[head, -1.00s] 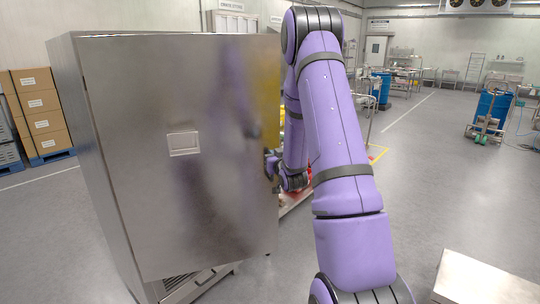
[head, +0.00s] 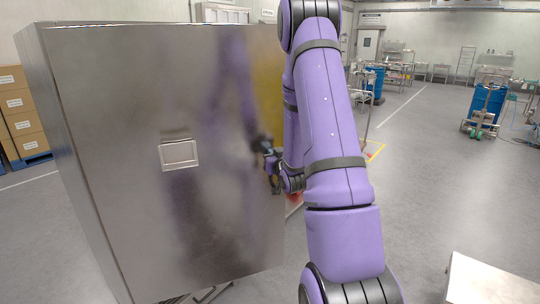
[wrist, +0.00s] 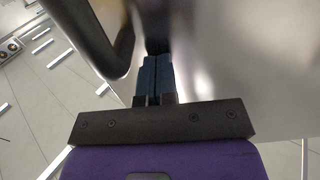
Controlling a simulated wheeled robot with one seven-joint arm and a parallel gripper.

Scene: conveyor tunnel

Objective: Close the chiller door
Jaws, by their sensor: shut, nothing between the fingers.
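The chiller door (head: 200,220) is a large brushed-steel panel with a small framed plate, filling the left half of the head view. The chiller's side wall (head: 75,160) runs back along its left edge. I cannot tell from here how wide a gap is behind the door. My gripper (head: 268,153) is at the door's right part, at mid height. In the wrist view my gripper (wrist: 156,68) has its dark blue fingers together and empty, close to the steel face (wrist: 235,60). A dark handle bar (wrist: 95,38) lies left of the fingers. Contact is unclear.
Stacked cartons (head: 18,115) stand behind the chiller at the left. A steel-topped surface (head: 490,280) is at the bottom right. Blue drums (head: 486,103) stand farther off at the right. The floor (head: 430,180) on the right is mostly clear.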

